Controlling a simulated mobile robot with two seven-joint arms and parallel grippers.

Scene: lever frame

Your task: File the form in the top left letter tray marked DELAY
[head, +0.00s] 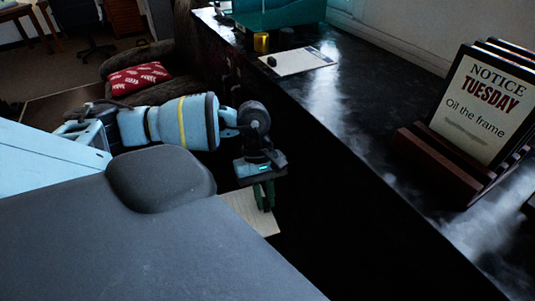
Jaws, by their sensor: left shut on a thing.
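My left gripper (264,200) points down beside the front edge of the dark counter, with its green fingers shut on a pale sheet, the form (248,212). The form hangs below counter level and is partly hidden by my own body. Any writing on it cannot be read. A teal tray-like object (285,17) stands at the far end of the counter, cut off by the top of the picture. No DELAY mark can be read. My right gripper is not in view.
The black counter (370,120) runs diagonally, mostly clear in its middle. A clipboard or sheet (300,61) and a yellow cup (261,42) lie near the far end. A wooden rack (440,165) holds a notice (480,105) reading "TUESDAY, Oil the frame". A sofa (160,65) stands behind left.

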